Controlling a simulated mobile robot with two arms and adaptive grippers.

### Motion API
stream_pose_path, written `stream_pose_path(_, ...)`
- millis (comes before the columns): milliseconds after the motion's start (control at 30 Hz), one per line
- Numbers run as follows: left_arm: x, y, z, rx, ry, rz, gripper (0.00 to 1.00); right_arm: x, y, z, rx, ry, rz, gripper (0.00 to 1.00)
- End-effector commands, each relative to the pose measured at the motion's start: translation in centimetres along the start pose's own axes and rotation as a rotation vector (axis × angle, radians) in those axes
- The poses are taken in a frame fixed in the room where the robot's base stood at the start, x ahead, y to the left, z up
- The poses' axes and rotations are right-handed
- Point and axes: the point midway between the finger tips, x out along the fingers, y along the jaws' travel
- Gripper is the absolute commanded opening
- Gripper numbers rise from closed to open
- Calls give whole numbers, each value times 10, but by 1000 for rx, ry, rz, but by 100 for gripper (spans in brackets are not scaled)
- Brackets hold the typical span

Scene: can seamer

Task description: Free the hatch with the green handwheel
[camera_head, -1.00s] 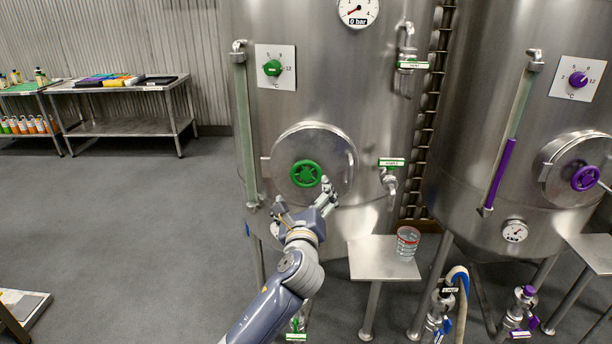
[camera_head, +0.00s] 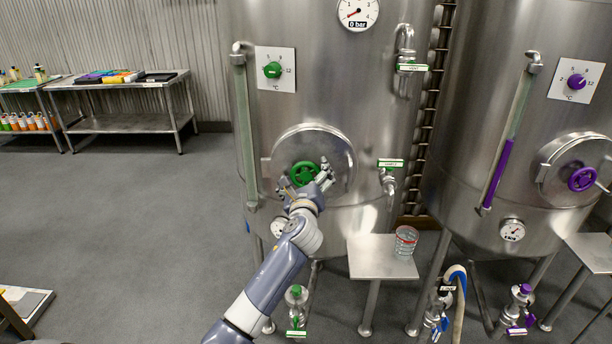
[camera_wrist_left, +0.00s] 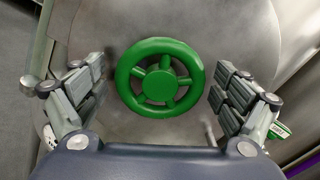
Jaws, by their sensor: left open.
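The green handwheel (camera_head: 304,174) sits at the middle of the round steel hatch (camera_head: 328,146) on the left tank. The hatch lies flat against the tank wall. In the left wrist view the handwheel (camera_wrist_left: 160,78) is centred between the fingers, with its spokes and hub in full view. My left gripper (camera_head: 306,184) is open in front of the handwheel, one finger on each side. In the wrist view the fingers (camera_wrist_left: 160,95) stand apart from the rim on both sides. My right gripper is in neither view.
A small steel shelf (camera_head: 372,268) with a glass (camera_head: 405,241) stands to the right of my arm. A green-labelled tap (camera_head: 389,178) juts out right of the hatch. A sight tube (camera_head: 246,130) runs down the tank's left side. A second tank with a purple handwheel (camera_head: 582,179) stands at right.

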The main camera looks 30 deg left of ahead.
Motion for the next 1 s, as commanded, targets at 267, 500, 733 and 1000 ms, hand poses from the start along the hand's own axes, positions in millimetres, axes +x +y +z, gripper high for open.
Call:
stream_pose_path(267, 0, 0, 0, -1, 0, 0, 62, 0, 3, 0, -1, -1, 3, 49)
stream_pose_path(500, 0, 0, 0, -1, 0, 0, 47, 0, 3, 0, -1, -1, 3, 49)
stream_pose_path(733, 0, 0, 0, -42, 0, 0, 47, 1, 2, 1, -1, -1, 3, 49)
stream_pose_path(1000, 0, 0, 0, -206, -1, -1, 47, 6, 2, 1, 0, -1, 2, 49)
